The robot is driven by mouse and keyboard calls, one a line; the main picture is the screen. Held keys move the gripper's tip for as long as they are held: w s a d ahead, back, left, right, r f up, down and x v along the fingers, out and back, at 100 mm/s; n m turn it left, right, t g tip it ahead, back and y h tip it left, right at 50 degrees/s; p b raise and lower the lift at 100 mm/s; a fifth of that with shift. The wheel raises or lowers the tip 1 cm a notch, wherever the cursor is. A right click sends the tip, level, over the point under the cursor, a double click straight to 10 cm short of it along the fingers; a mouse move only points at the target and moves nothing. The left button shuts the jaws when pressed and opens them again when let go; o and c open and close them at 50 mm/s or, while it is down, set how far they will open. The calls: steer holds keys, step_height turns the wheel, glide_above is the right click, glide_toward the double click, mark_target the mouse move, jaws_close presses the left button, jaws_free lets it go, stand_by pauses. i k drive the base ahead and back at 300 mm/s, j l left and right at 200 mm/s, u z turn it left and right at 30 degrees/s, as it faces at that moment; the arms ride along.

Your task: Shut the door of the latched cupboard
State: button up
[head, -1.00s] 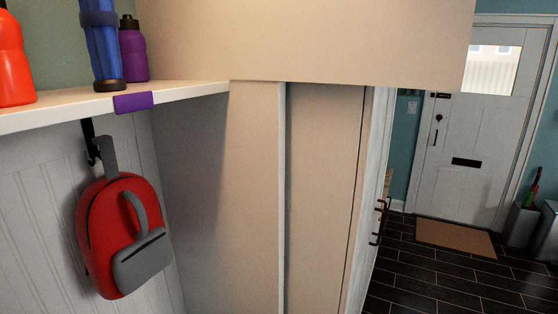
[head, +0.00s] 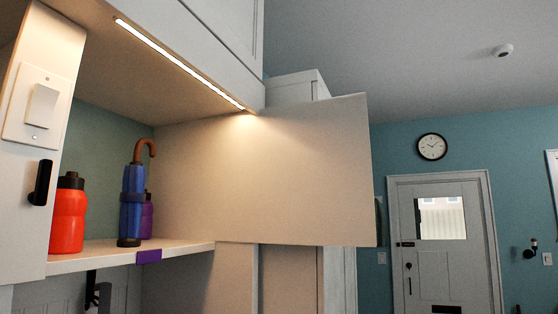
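The cupboard is an open compartment with a lit underside and a shelf (head: 180,250). A broad beige panel (head: 315,170), which looks like its door standing open, juts out past the right side of the compartment. Its free edge is at the right and its lower edge hangs above the tall panels below. A black latch or handle (head: 40,183) is on the left post. No handle shows on the visible face of the beige panel. My gripper is not in view.
On the shelf stand a red bottle (head: 68,215), a blue umbrella (head: 132,205) with a brown hook handle and a purple bottle (head: 147,218). A light switch (head: 40,105) is on the left post. A white door (head: 450,250) and clock (head: 432,146) are beyond, right.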

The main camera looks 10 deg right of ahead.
mark_target(301, 173)
steer(key=u, duration=1.8)
steer(key=l+u, duration=0.4)
steer(key=l, duration=0.15)
steer(key=k+l+u, duration=0.1)
steer(key=l+u, duration=0.35)
steer(key=k+l+u, duration=0.15)
steer(key=l+u, duration=0.25)
steer(key=l, duration=0.15)
steer(key=k+l, duration=0.15)
steer(key=l, duration=0.2)
steer(key=k+l, duration=0.1)
steer(key=l, duration=0.25)
steer(key=k+l, duration=0.15)
steer(key=l, duration=0.2)
steer(key=k+l, duration=0.15)
steer(key=l, duration=0.2)
steer(key=k+l, duration=0.15)
steer(key=l, duration=0.2)
steer(key=k+l, duration=0.1)
steer(key=l, duration=0.25)
steer(key=k+l, duration=0.15)
steer(key=l, duration=0.2)
